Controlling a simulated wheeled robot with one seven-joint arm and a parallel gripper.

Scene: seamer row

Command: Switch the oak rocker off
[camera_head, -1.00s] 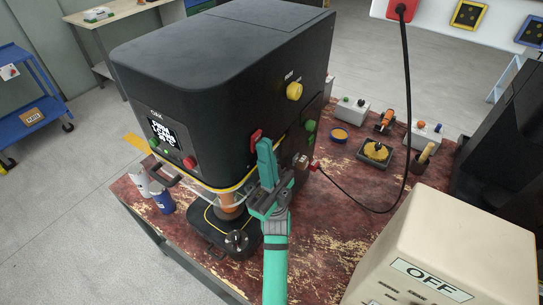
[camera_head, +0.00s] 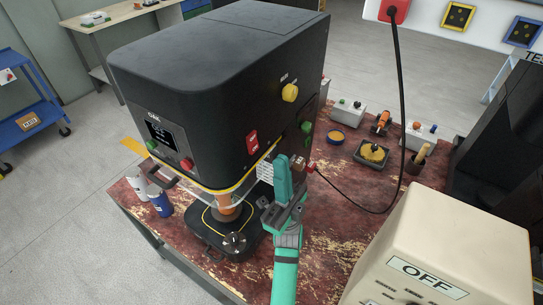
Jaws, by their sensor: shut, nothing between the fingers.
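The black seamer labelled OAK (camera_head: 200,90) stands on the worn red table. Its red rocker (camera_head: 252,142) is on the right side face, low and near the front corner, and is fully visible. I cannot tell its position for certain at this size. My teal gripper (camera_head: 281,166) is shut and empty. It is to the right of the rocker and below it in the picture, apart from it.
A yellow knob (camera_head: 290,92) and a green button (camera_head: 307,127) are on the same side face. A red plug with a dark cable (camera_head: 352,200) is right of my gripper. A cream box marked OFF (camera_head: 450,240) fills the lower right. Cans (camera_head: 161,203) stand at left.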

